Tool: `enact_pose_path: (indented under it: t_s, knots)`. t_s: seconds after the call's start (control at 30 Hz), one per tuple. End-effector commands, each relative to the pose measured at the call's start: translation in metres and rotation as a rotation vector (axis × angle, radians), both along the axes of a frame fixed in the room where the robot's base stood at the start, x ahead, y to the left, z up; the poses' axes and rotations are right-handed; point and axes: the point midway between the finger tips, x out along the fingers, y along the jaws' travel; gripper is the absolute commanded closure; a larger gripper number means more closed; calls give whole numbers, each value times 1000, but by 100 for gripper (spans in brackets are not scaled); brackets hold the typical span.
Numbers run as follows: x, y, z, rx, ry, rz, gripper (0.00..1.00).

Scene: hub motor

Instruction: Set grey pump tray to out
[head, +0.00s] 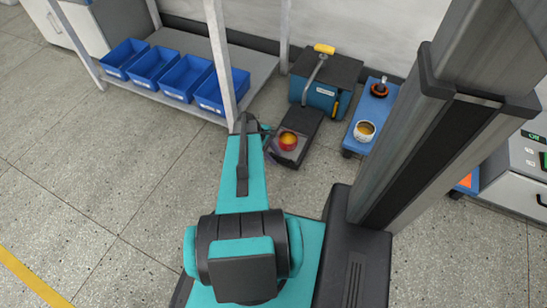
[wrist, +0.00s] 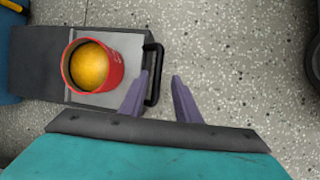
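The grey pump tray (head: 309,122) extends along the floor from the front of a teal pump unit (head: 319,96) with a dark top and yellow grip. A red cup (head: 288,141) with yellow-orange contents stands on the tray's outer end. In the wrist view, the tray (wrist: 40,65) carries the cup (wrist: 93,70), and its black bar handle (wrist: 157,60) is at its right end. My gripper (wrist: 160,75) is open, with its purple fingers on either side of the lower handle. Contact is not clear. In the head view my arm mostly hides the gripper.
A blue trolley (head: 362,128) with a cup and a small black-and-orange item stands right of the pump. A shelf (head: 262,70) with several blue bins and a grey post (head: 221,65) stands left. Speckled floor (head: 130,200) is clear at left.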

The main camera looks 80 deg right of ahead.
Motion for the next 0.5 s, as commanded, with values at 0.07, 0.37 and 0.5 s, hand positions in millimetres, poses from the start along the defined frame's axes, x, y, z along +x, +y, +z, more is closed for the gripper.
enact_pose_path:
  t_s: [0.07,0.37,0.5]
  knots:
    - [2,0,5,-1,-1,1,70]
    - [17,4,40,-2,-2,0,70]
    - [26,7,60,-1,-1,-1,70]
